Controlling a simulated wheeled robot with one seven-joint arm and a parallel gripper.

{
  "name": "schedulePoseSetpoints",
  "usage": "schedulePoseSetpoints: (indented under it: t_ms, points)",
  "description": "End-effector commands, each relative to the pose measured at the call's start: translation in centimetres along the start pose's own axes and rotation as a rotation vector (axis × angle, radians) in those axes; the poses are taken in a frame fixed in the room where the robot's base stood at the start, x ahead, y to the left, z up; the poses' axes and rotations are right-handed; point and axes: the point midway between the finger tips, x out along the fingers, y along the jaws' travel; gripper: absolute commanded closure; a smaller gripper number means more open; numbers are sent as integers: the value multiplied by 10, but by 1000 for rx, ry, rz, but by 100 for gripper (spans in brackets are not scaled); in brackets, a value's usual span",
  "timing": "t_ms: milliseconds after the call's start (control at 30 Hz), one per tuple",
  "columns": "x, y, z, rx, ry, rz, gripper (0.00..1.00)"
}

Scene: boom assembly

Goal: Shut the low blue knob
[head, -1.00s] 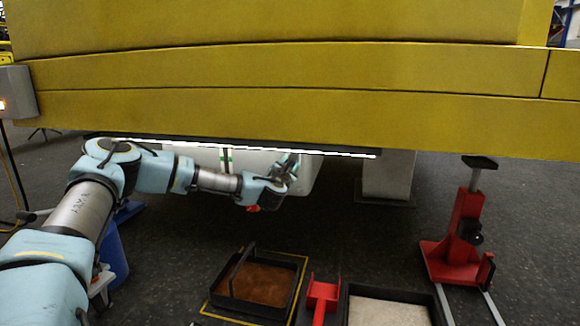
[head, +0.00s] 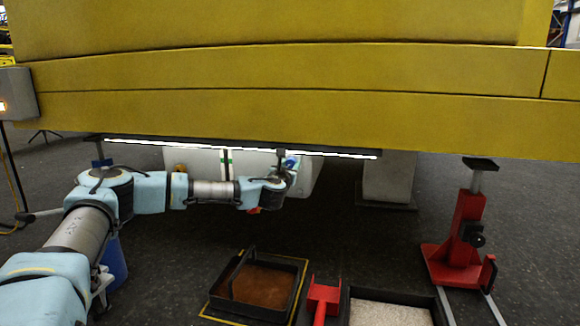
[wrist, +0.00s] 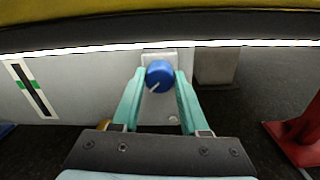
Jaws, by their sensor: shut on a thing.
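The low blue knob (wrist: 160,74) sits on a light plate on the front of a white tank under the yellow boom. It has a pale pointer line that slants toward the lower left in the wrist view. The knob also shows as a small blue spot in the head view (head: 291,162). My gripper (wrist: 160,88) has one teal finger on each side of the knob and is shut on it. In the head view my gripper (head: 287,168) is under the boom, partly hidden by its own wrist.
The yellow boom (head: 290,110) and a bright light strip (head: 180,145) lie just above my arm. A red jack stand (head: 455,235) stands at right. A brown-filled tray (head: 262,280) and a white-filled tray (head: 385,315) are on the floor below.

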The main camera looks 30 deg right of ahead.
Motion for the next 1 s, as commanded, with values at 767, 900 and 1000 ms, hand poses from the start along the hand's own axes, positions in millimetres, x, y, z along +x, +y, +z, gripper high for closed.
schedulePoseSetpoints:
  t_ms: [767,900,1000]
  points:
    - [0,0,0,1,1,0,26]
    - [-8,0,0,1,1,-2,26]
    - [-23,0,2,1,1,-2,26]
